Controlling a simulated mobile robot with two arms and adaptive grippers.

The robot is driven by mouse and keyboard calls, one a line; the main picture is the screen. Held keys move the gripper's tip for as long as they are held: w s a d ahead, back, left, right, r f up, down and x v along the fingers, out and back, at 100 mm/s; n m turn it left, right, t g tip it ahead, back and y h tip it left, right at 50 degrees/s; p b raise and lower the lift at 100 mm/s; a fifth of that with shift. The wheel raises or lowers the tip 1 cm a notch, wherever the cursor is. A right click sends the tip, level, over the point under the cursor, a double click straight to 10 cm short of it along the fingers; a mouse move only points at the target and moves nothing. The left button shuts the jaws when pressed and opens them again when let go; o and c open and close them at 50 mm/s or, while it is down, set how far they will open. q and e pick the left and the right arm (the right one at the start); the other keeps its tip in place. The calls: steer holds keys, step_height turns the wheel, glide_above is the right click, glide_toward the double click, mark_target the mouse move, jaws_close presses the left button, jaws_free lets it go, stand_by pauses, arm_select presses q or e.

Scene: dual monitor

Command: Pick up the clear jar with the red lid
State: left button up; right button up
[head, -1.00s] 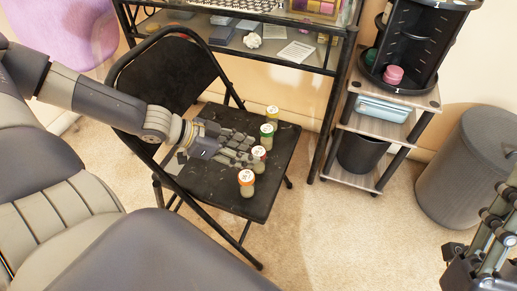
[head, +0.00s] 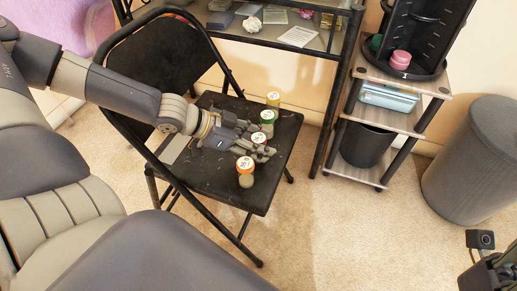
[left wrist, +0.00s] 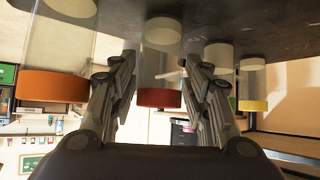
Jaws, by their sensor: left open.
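The clear jar with the red lid (head: 258,138) stands upright on the black folding chair's seat (head: 228,185), in a row of jars. In the left wrist view, whose picture is upside down, the red-lidded jar (left wrist: 160,97) is between the two fingers. My left gripper (head: 262,148) is open, with its fingers on both sides of this jar. Its fingers also show in the left wrist view (left wrist: 158,62). I cannot tell whether either finger touches the glass. Only part of my right arm's end shows at the bottom right of the head view; its fingers are not clear.
An orange-lidded jar (head: 245,165) stands close on the near side. A green-lidded jar (head: 267,117) and a yellow-lidded jar (head: 273,98) stand on the far side. The chair backrest (head: 155,55) is at the left. A shelf cart (head: 385,95) and grey bin (head: 475,160) stand right.

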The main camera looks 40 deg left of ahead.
arm_select(q)
steer(key=c, duration=0.7)
steer(key=shift+r, duration=0.2)
